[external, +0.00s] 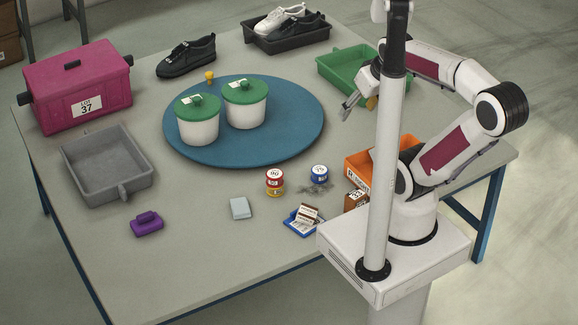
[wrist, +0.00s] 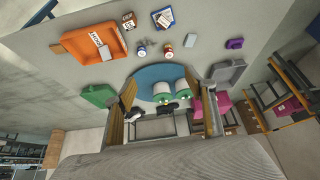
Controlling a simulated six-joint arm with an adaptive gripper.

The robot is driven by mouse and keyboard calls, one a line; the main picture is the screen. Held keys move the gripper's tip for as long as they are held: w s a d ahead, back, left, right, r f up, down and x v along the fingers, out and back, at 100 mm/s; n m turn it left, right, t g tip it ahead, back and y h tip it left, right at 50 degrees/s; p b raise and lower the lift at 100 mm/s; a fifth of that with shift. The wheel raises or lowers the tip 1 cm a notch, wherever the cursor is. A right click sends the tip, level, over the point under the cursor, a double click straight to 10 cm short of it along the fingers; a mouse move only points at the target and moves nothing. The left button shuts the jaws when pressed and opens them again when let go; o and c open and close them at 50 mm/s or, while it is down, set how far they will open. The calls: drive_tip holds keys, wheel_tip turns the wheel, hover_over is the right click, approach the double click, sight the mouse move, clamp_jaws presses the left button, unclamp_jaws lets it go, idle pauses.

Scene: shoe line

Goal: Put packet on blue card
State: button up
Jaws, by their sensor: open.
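A blue card (external: 294,227) lies near the front edge of the table, left of my base. A small white and brown packet (external: 307,212) shows on or over it; I cannot tell how it rests. In the wrist view the blue card (wrist: 157,12) is at the top, with the white and brown packet (wrist: 163,19) on it. My gripper (external: 358,106) is open and empty, high beside the green tray, well away from both. Its two fingers are spread in the wrist view (wrist: 167,90).
A blue round mat (external: 290,150) carries two green-lidded tubs. A red tin (external: 275,176), a blue tin (external: 320,172) and a pale block (external: 240,208) stand near the card. An orange bin (external: 362,178) and a small brown box (external: 356,200) are to its right.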

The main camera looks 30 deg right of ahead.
drive_tip(key=shift+s+d, duration=0.3)
drive_tip(key=shift+s, duration=0.05)
drive_tip(key=shift+a, duration=0.1)
drive_tip(key=shift+c, duration=0.6)
drive_tip(key=n+g, duration=0.7)
hover_over(307, 207)
drive_tip(key=s, duration=0.4)
wheel_tip(307, 207, down, 38)
drive_tip(key=shift+f, duration=0.2)
drive_tip(key=w+n+t, duration=0.1)
drive_tip(key=w, duration=0.2)
drive_tip(key=shift+a, duration=0.1)
drive_tip(key=shift+w+n, duration=0.5)
